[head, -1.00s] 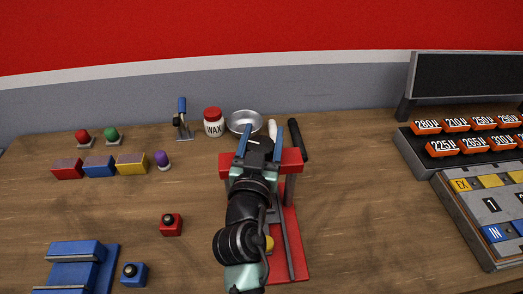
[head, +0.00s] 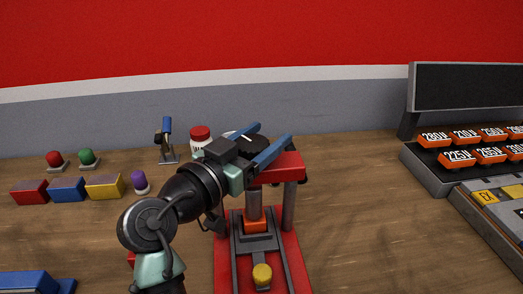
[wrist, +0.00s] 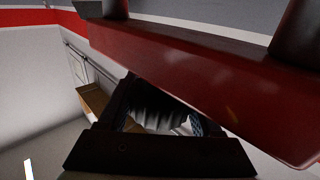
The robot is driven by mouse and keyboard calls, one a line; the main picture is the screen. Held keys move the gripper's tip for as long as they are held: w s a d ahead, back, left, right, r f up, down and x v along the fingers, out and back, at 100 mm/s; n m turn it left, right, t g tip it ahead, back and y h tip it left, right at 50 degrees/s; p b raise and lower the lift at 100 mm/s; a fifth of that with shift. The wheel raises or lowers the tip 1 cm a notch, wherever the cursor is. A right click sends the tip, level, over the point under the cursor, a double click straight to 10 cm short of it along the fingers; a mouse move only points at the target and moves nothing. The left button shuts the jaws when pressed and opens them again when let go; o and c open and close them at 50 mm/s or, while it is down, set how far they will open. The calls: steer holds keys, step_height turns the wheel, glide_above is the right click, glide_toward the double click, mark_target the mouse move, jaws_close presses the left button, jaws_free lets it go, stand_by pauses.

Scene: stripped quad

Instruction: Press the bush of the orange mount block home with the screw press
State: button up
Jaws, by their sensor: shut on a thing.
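The red screw press (head: 290,168) stands in the middle of the bench in the head view. The orange mount block (head: 256,225) sits on its grey slide, directly under the grey ram (head: 254,203), which appears to touch it from above. The bush is hidden, so its depth cannot be told. My gripper (head: 268,151), with blue fingers, is over the top crossbeam, shut on the press's dark round top knob (head: 252,143). In the wrist view, a grey ribbed part (wrist: 158,105) shows between the fingers, beside the red crossbeam (wrist: 200,85).
A yellow knob (head: 262,274) is at the front of the slide. A wax jar (head: 200,137) and a blue-handled clamp (head: 167,140) stand behind at left. Coloured blocks (head: 66,189) lie further left. An orange-labelled rack (head: 458,157) stands at right. Bench right of the press is clear.

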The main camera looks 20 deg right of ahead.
steer(key=shift+d+m+g+h+b, duration=0.1)
steer(key=shift+m+g+h+b, duration=0.25)
steer(key=shift+g, duration=0.25)
steer(key=o, duration=1.4)
steer(key=shift+c, duration=0.2)
steer(key=shift+s, duration=0.1)
steer(key=b+v, duration=0.1)
steer(key=v, duration=1.2)
